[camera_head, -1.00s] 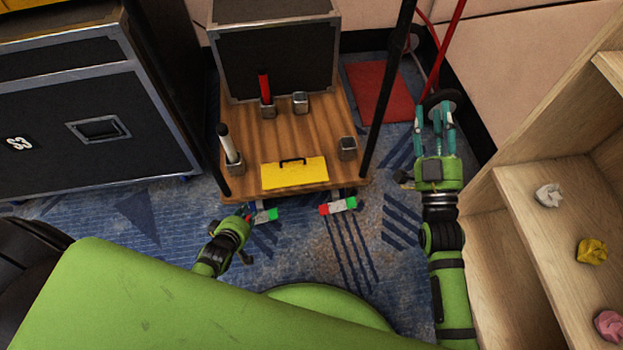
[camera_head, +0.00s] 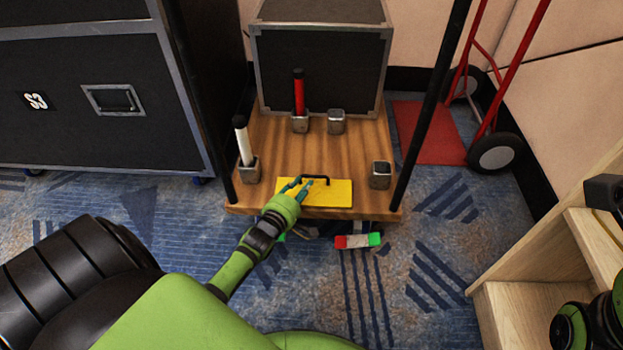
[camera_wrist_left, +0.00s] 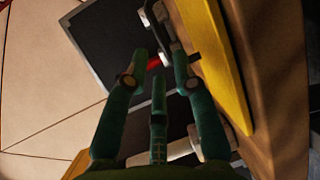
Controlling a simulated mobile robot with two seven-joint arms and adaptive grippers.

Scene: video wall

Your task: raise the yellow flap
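The yellow flap (camera_head: 335,194) lies flat at the front edge of the wooden board. A black bar handle (camera_head: 316,177) stands on its far side. My left gripper (camera_head: 301,187) reaches over the flap's left part, its teal fingertips close to the handle's left end. In the left wrist view, its fingers (camera_wrist_left: 160,55) are apart with a gap between them, and the yellow flap (camera_wrist_left: 222,65) runs along their right. I see no grip on the handle; contact is unclear. My right gripper is out of view; only part of that arm shows at the lower right.
The wooden board (camera_head: 275,150) carries metal sockets, a red stick (camera_head: 298,92) and a white stick (camera_head: 242,140). Dark poles rise at its front corners. A black case (camera_head: 320,65) stands behind. A red-green block (camera_head: 357,241) is below the front edge. Wooden shelves (camera_head: 540,300) stand at right.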

